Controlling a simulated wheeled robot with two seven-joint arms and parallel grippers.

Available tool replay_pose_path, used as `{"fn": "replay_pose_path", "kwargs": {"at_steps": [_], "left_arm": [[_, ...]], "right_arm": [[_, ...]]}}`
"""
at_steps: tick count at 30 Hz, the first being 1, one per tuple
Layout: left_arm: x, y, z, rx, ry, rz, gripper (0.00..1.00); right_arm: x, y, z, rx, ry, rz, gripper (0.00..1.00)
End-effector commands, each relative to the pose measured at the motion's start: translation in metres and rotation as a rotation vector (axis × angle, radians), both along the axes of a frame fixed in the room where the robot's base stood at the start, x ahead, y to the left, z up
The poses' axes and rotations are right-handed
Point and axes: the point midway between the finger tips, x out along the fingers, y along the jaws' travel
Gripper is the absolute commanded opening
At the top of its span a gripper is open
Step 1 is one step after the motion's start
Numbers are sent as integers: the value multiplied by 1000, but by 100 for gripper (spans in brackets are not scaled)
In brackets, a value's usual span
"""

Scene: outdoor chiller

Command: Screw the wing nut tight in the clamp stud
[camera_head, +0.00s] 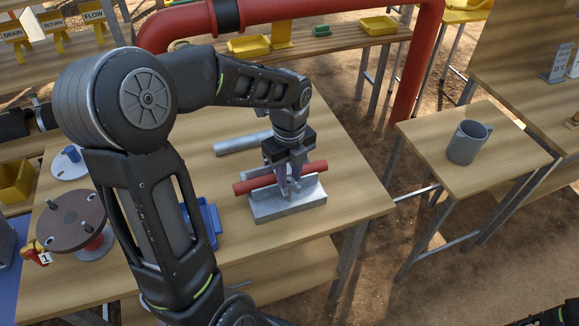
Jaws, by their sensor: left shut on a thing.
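A grey metal clamp block (270,210) sits on the wooden table, with a red pipe (312,168) lying across its top. My left gripper (289,188) points down over the middle of the clamp, its fingers closed at the clamp stud. The wing nut is between the fingertips and mostly hidden by them, as is the stud. I cannot tell how far down the stud the nut sits. My right gripper is not in view; only a dark piece of my right arm shows at the lower right corner.
A grey bar (238,143) lies behind the clamp. A blue tray (207,220) and a brown round flange (70,222) stand to its left. A grey mug (467,143) stands on a side table at right. A red pipe (300,17) arches behind. The table's right front is clear.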

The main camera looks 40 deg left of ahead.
Motion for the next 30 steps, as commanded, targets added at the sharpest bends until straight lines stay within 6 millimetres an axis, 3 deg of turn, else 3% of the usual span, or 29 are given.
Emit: {"fn": "replay_pose_path", "kwargs": {"at_steps": [2,6,9,12,13,21,30], "left_arm": [[-2,0,5,-2,8,-253,0],[-1,0,-2,0,4,-704,0],[-1,0,-2,0,3,-887,0],[-1,-1,-2,0,3,-905,0],[-1,0,-2,1,4,-904,27],[0,0,-2,1,3,-900,49],[0,0,-1,1,2,-898,55]], "right_arm": [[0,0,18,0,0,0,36],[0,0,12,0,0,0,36],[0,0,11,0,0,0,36],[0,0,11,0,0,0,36],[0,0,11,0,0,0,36],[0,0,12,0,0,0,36],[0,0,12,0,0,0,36]]}}
